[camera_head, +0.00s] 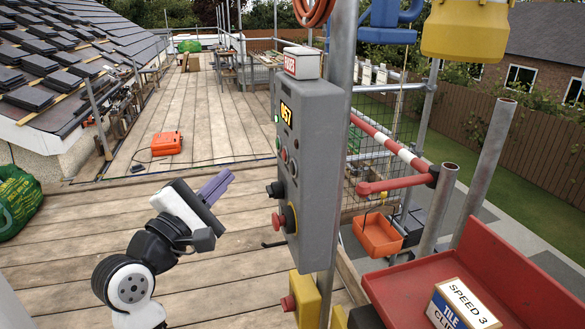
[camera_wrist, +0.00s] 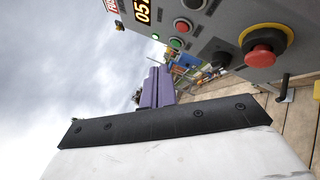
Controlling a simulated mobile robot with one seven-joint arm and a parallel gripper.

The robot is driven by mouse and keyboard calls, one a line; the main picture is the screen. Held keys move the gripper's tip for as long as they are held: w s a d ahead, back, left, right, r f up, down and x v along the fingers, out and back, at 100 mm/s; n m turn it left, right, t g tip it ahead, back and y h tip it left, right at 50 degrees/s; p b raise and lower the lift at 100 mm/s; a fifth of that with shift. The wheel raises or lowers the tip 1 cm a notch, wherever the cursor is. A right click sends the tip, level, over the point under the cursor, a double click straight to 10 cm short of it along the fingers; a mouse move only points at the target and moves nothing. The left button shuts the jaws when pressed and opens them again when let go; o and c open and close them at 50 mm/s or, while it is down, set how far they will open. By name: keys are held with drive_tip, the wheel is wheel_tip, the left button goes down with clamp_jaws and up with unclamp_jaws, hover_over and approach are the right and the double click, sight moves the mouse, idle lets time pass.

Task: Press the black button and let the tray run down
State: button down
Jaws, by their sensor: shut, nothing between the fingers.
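The grey control box (camera_head: 318,150) stands on a post in the middle of the head view, with a display reading 057. A black button (camera_head: 272,189) sticks out of its left-facing side, above a red mushroom button (camera_head: 278,220). The red mushroom button on its yellow collar also shows in the wrist view (camera_wrist: 262,56). My gripper (camera_head: 226,176) has purple fingers, shut and empty, left of the box and apart from the buttons; the fingers also show in the wrist view (camera_wrist: 158,75). An orange tray (camera_head: 378,236) hangs beyond the box, below a red-and-white bar.
A red metal tray (camera_head: 410,290) at lower right holds a tile clips box (camera_head: 462,305). Scaffold poles (camera_head: 485,170) and a mesh guard stand right of the control box. An orange case (camera_head: 166,143) lies on the plank deck. The deck left of my gripper is largely clear.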

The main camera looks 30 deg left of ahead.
sight(293, 168)
drive_tip(key=w+d+p, duration=0.2)
drive_tip(key=w+d, duration=0.3)
drive_tip(key=w, duration=0.1)
drive_tip(key=shift+w+d, duration=0.3)
drive_tip(key=shift+d, duration=0.05)
idle(2.0)
drive_tip(key=shift+w+d, duration=0.25)
drive_tip(key=shift+w, duration=0.1)
